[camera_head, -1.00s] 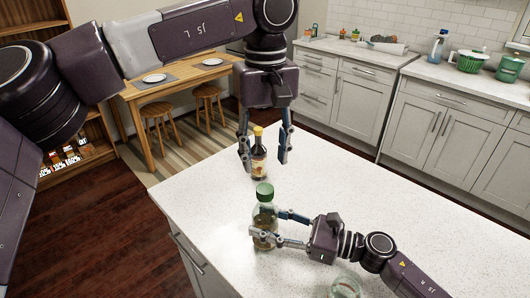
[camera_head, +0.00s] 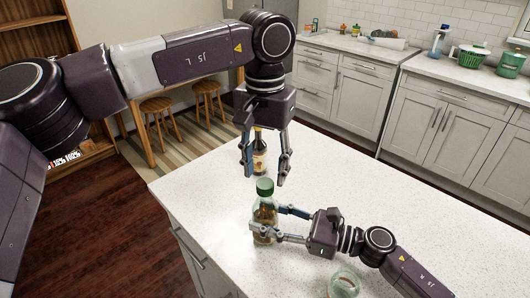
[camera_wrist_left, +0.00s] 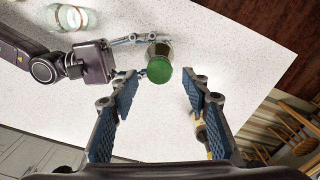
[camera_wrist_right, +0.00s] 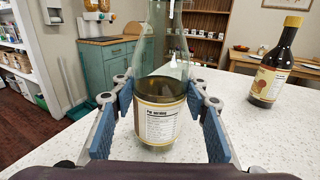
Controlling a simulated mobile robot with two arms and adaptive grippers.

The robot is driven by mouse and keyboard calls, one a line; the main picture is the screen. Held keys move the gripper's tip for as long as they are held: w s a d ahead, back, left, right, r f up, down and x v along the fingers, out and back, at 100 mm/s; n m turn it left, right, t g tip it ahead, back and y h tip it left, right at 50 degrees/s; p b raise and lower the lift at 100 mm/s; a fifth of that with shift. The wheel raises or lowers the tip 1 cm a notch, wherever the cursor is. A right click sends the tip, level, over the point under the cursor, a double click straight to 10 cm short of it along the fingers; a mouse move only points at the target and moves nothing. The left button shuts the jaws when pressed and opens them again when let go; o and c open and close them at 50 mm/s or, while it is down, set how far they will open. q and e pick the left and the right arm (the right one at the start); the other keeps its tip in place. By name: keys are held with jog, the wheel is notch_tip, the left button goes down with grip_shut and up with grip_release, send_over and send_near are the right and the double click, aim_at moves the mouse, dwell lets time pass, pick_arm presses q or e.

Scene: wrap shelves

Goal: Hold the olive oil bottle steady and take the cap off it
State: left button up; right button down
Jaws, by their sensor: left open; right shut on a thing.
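The olive oil bottle (camera_head: 264,226) stands upright on the white counter, its green cap (camera_head: 264,188) on top. My right gripper (camera_head: 270,221) is shut on the bottle's body from the side; the right wrist view shows its labelled glass (camera_wrist_right: 160,118) between the fingers. My left gripper (camera_head: 266,176) points down, open and empty, just above the cap. In the left wrist view the cap (camera_wrist_left: 159,69) appears centred between the spread fingertips, with gaps on both sides. I cannot tell how far the fingertips are above it.
A dark sauce bottle (camera_wrist_right: 272,75) with a yellow cap stands behind the oil bottle, close behind my left fingers. A clear glass jar (camera_head: 344,283) stands at the near side, by my right arm. The counter (camera_head: 400,220) to the right is clear.

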aim_at(265, 186)
pick_arm(q)
jog(key=shift+f, duration=1.45)
jog(key=shift+c, duration=0.2)
